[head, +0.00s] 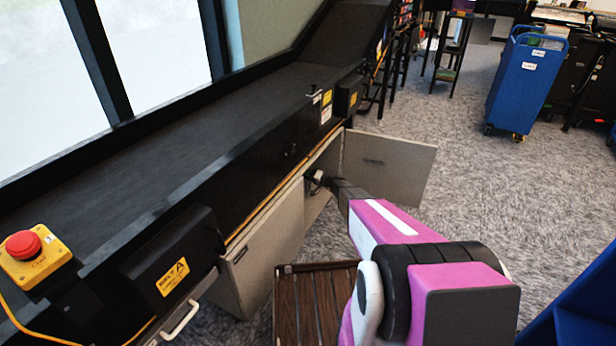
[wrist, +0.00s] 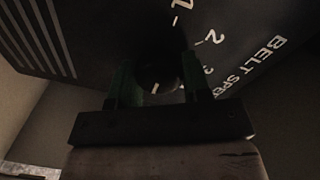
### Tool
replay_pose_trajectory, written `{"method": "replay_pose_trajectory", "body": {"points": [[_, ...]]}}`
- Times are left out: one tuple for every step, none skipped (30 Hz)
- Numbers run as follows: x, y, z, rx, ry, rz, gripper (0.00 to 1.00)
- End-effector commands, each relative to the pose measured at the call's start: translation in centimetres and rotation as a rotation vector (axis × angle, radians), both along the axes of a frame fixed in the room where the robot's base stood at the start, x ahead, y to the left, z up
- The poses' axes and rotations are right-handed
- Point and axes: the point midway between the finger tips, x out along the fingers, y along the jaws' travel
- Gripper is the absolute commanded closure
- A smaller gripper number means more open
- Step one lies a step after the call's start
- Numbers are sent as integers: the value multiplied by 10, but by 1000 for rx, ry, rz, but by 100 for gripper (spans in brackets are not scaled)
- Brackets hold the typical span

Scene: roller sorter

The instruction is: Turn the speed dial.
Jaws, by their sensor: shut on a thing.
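The speed dial (wrist: 160,75) is a dark round knob with a short white mark, seen in the wrist view on a dark panel (wrist: 100,30). White numbers and the partly cut-off lettering "BELT SPE" (wrist: 258,65) stand to its right. My gripper (wrist: 157,82) is shut on the dial, one greenish finger on each side of it. In the head view my gripper (head: 318,180) reaches into the open cabinet under the conveyor (head: 180,140). The dial is hidden there.
A brown slatted piece (head: 315,300) lies below. A red stop button (head: 23,244) sits at the left. A blue cart (head: 525,85) stands farther back on open carpet.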

Motion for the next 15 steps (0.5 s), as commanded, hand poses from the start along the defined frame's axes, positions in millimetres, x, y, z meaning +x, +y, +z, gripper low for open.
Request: {"method": "replay_pose_trajectory", "body": {"points": [[-2, 0, -2, -5, 0, 3, 80], [-2, 0, -2, -5, 0, 3, 80], [-2, 0, -2, -5, 0, 2, 80], [-2, 0, -2, -5, 0, 2, 80], [-2, 0, -2, -5, 0, 2, 80], [-2, 0, -2, -5, 0, 2, 80], [-2, 0, -2, -5, 0, 2, 80], [-2, 0, -2, -5, 0, 2, 80], [-2, 0, -2, -5, 1, 2, 46], [-2, 0, -2, -5, 1, 2, 36], [-2, 0, -2, -5, 1, 2, 31], [-1, 0, -1, -4, 0, 2, 31], [-1, 0, -1, -4, 0, 2, 31], [-1, 0, -1, -3, 1, 2, 31], [-1, 0, -1, -3, 1, 1, 31]]}}
